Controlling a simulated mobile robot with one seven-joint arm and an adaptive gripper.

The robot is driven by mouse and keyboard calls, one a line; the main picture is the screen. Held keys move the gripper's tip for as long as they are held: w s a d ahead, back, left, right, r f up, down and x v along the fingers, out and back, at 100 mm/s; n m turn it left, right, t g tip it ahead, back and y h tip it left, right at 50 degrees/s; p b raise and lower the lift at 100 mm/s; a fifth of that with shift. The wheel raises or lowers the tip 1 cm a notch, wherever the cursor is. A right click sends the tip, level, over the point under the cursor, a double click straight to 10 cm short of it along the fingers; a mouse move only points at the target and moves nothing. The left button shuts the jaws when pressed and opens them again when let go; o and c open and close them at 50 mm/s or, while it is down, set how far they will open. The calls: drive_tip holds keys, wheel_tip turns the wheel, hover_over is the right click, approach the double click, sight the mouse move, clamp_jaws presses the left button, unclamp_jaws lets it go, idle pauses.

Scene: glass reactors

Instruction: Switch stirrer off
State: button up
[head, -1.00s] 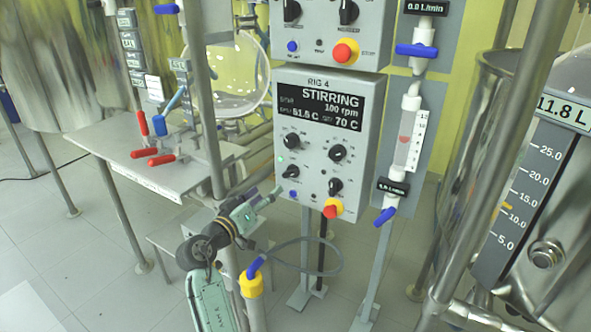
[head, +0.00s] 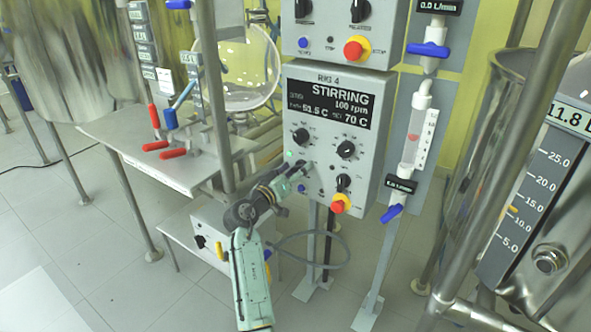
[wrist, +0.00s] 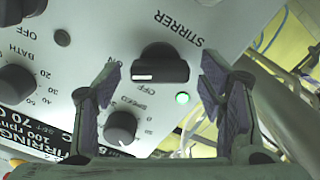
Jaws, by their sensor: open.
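The RIG 4 control box (head: 330,95) has a display (head: 330,100) reading STIRRING, 100 rpm, about 51.5 C, set 70 C. The black stirrer knob (wrist: 160,64) sits under the STIRRER label in the wrist view, with a white mark on its lower left edge. A green lamp (wrist: 183,98) beside it is lit; it also shows in the head view (head: 288,155). My gripper (wrist: 160,80) is open, one finger on each side of the stirrer knob, with gaps to it. In the head view my gripper (head: 304,170) hides that knob.
A red stop button (head: 340,203) is low on the box. A flow meter (head: 415,135) stands right of it, and a bench with red-handled valves (head: 173,154) at left.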

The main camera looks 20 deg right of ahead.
drive_tip(key=shift+c, duration=0.2)
drive_tip(key=c, duration=1.1)
drive_tip(key=n+p, duration=0.2)
drive_tip(key=n, duration=0.4)
drive_tip(key=shift+p, duration=0.4)
drive_tip(key=n+p, duration=0.3)
drive_tip(key=n, duration=0.2)
drive_tip(key=shift+a+f+n, duration=0.1)
drive_tip(key=shift+f+n, duration=0.05)
drive_tip(key=shift+n, duration=0.25)
drive_tip(key=o, duration=1.1)
drive_tip(key=shift+o, duration=0.2)
